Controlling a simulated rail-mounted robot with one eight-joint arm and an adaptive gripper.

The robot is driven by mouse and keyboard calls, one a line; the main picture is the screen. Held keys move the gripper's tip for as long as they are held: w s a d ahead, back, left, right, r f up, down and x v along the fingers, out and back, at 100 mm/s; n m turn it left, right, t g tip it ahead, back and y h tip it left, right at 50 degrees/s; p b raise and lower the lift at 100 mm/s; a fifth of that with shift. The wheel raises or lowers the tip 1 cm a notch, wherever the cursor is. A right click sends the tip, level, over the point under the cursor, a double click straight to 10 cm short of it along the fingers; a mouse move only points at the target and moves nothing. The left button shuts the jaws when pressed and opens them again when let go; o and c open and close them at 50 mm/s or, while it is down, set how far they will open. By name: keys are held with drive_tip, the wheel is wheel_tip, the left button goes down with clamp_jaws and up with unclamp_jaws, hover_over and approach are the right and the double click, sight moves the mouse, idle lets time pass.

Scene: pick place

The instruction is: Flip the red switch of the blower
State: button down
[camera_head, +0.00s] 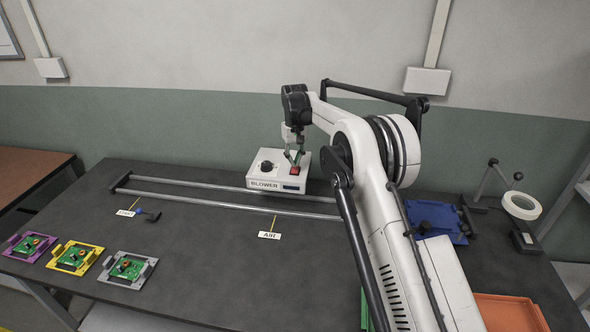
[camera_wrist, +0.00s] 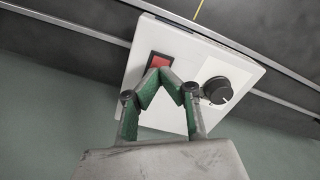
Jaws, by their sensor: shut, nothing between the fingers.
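The blower (camera_head: 265,181) is a white box with a front label, standing at the back of the dark table near the wall. Its red switch (camera_head: 295,169) is on the top face, with a black knob (camera_head: 267,166) to its left. My gripper (camera_head: 296,162) is over the blower at the switch, fingers shut and empty. In the wrist view, the red switch (camera_wrist: 158,66) sits in a black frame just beyond the shut green fingertips (camera_wrist: 160,74), which overlap its lower edge. I cannot tell whether they touch it. The knob (camera_wrist: 217,90) is to the right there.
Two metal rails (camera_head: 220,202) run along the table in front of the blower. Purple (camera_head: 14,253), yellow (camera_head: 57,265) and grey (camera_head: 110,281) trays with green boards lie at the left. A blue tray (camera_head: 428,213) and a ring lamp (camera_head: 521,206) are at the right.

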sight(295, 171)
drive_tip(key=shift+r+p, duration=0.55)
drive_tip(key=shift+r, duration=1.55)
drive_tip(key=shift+d+r, duration=0.15)
drive_tip(key=shift+r, duration=0.1)
drive_tip(key=s+d+r+m+t+b, duration=0.1)
drive_tip(key=s+d+r+t+b, duration=0.1)
drive_tip(key=s+d+r, duration=0.85)
drive_tip(key=s+d+r+m+t+b, duration=0.2)
drive_tip(key=s+d+r, duration=0.5)
drive_tip(key=s, duration=0.6)
drive_tip(key=s+d+f+t+b, duration=0.1)
drive_tip(key=s+f, duration=0.3)
drive_tip(key=s, duration=0.5)
drive_tip(key=s+d+f+m+t+b, duration=0.1)
drive_tip(key=s+d+f, duration=0.2)
drive_tip(key=s, duration=0.7)
drive_tip(key=s+d+f+t+b, duration=0.1)
drive_tip(key=s+d+f, duration=0.3)
drive_tip(key=s, duration=0.6)
drive_tip(key=shift+f+m+b, duration=0.3)
drive_tip(key=shift+m, duration=0.1)
